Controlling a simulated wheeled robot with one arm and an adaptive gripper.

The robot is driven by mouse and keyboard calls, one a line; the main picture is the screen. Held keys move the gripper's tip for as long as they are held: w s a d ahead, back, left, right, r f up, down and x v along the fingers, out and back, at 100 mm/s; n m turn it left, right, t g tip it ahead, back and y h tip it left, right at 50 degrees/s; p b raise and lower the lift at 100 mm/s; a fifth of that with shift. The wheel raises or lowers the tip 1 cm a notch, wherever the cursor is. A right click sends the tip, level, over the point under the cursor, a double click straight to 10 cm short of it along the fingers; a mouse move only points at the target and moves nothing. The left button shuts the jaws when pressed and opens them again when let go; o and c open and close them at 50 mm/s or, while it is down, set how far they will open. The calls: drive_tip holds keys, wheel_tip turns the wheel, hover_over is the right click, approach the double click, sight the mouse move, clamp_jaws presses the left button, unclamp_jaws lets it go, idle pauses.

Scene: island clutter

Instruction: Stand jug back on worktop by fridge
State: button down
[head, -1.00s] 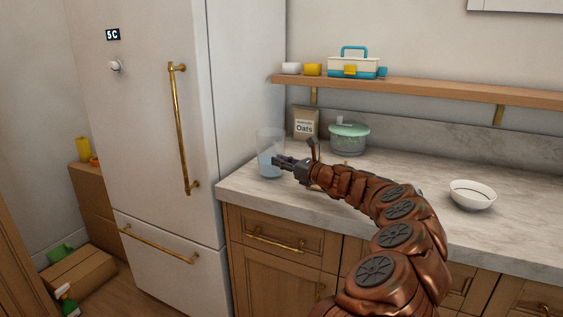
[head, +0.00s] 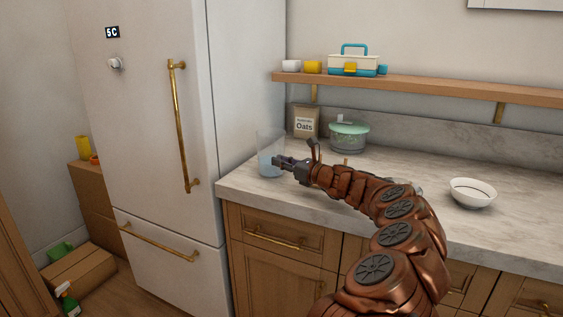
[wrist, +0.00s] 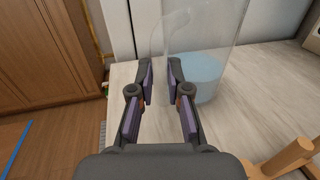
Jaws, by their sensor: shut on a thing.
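The clear jug (head: 268,153), with pale blue liquid low inside, is at the left end of the grey worktop (head: 240,187), beside the white fridge (head: 150,110). It looks close to upright. I cannot tell whether its base touches the worktop. My gripper (head: 277,162) reaches it from the right. In the wrist view the fingers (wrist: 160,85) are shut on the jug's curved clear handle, and the jug body (wrist: 208,60) with its liquid is just to the right. The lower part of the handle is partly hidden by the fingers.
An oats packet (head: 306,123) and a lidded glass bowl (head: 349,136) stand behind the gripper. A white bowl (head: 473,193) is to the right. A wooden piece (wrist: 285,158) is close by at lower right in the wrist view. A shelf (head: 420,90) hangs above.

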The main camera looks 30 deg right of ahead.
drive_tip(key=shift+f, duration=0.25)
idle(0.4)
drive_tip(key=c, duration=1.1)
unclamp_jaws()
drive_tip(key=shift+o, duration=0.2)
drive_tip(key=shift+v, duration=6)
